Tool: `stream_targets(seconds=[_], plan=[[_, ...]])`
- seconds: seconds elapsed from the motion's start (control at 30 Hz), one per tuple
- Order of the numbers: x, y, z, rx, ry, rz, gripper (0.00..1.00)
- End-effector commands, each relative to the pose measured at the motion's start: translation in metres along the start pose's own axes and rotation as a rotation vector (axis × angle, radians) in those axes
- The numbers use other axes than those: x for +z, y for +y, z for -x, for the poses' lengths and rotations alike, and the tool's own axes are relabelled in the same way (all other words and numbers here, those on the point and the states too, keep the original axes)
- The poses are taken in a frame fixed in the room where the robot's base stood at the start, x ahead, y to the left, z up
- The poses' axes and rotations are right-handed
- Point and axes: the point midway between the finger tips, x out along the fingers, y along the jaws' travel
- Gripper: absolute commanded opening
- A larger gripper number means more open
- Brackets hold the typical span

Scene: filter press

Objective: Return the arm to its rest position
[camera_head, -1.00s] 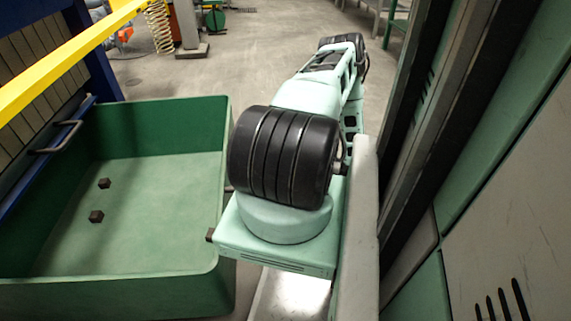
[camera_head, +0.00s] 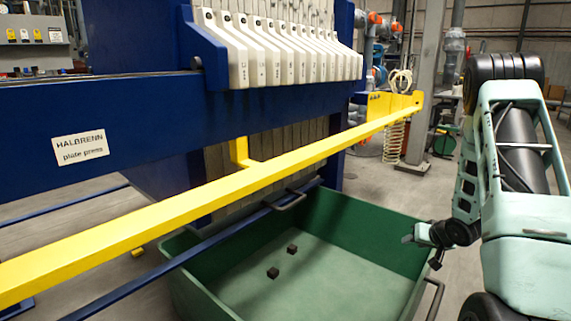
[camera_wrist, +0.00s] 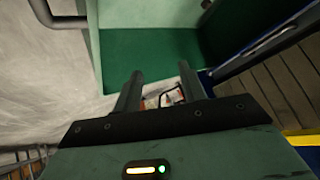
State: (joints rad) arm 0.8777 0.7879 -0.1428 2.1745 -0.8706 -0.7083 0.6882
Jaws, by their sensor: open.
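My gripper (camera_head: 421,251) is at the right in the head view, at the end of my raised and bent pale green arm. It appears near the right-hand rim of the green bin (camera_head: 372,232). In the wrist view, my gripper (camera_wrist: 160,88) shows two dark fingers held apart, with nothing gripped between them. Beyond them are the bin's green wall (camera_wrist: 150,55) and something small, pale and reddish that I cannot make out. The gap between gripper and bin rim cannot be judged.
The blue plate press (camera_head: 130,120) with white plate handles (camera_head: 270,50) stands at the left. A yellow bar (camera_head: 215,195) crosses in front of it. Two dark lumps (camera_head: 281,262) lie in the bin. A grey post (camera_head: 424,80) stands behind. Concrete floor shows left of the bin in the wrist view.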

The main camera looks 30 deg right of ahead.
Motion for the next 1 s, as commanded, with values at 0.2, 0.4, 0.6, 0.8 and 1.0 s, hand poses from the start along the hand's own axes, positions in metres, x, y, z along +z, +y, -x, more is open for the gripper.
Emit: stream_targets(seconds=[0.2,0.4,0.6,0.8,1.0], plan=[[-0.005,-0.147,0.045,0.079,-0.134,0.262,0.41],[0.052,-0.251,0.121,0.06,-0.32,0.459,0.41],[0.125,-0.307,0.202,-0.027,-0.51,0.63,0.41],[0.196,-0.36,0.261,-0.153,-0.647,0.862,0.41],[0.258,-0.388,0.317,-0.245,-0.735,1.096,0.41]])
